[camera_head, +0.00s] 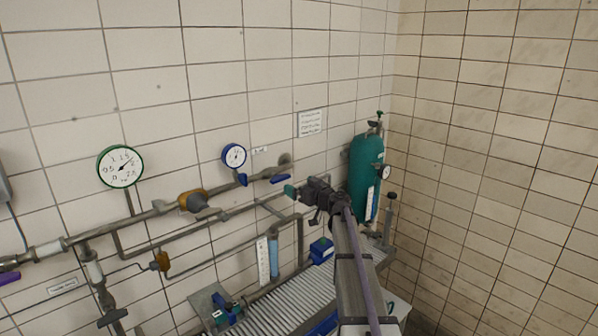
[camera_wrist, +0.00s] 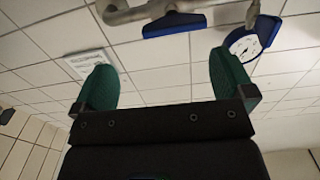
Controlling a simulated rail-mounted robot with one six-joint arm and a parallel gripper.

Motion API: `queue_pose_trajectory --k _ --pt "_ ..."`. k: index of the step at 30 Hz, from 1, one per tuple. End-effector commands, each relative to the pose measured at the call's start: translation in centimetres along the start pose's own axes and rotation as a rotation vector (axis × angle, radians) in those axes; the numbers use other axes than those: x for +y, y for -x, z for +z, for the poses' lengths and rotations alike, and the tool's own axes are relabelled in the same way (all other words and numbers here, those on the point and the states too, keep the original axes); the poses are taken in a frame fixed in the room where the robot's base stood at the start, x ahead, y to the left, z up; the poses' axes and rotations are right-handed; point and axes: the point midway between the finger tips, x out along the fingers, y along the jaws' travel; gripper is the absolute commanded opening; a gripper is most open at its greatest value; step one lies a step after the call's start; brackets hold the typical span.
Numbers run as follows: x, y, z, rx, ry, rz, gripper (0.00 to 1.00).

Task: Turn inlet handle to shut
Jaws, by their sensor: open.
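A blue lever handle (camera_head: 280,178) sits on the grey wall pipe, right of the blue-rimmed gauge (camera_head: 234,155). It also shows at the top of the wrist view (camera_wrist: 174,24), lying roughly level across the picture. No readable label marks it as the inlet handle. My gripper (camera_head: 290,191) is close to this handle in the head view. In the wrist view its green fingers (camera_wrist: 165,80) are wide apart with nothing between them. The handle shows beyond the fingertips, apart from them. My arm hides some pipework behind it.
A green gas cylinder (camera_head: 366,168) stands right of my gripper. A green-rimmed gauge (camera_head: 120,166), a brass fitting (camera_head: 193,201) and a purple handle (camera_head: 9,278) are on the left.

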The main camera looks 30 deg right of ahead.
Motion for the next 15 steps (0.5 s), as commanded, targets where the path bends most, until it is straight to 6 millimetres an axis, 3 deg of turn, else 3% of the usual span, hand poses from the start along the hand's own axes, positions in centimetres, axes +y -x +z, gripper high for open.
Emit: queue_pose_trajectory --k 8,15 --pt "-0.1 -1.1 0.0 -0.002 0.02 -0.006 1.0" --pt "-0.1 -6.2 0.1 -0.003 0.019 -0.008 1.0"
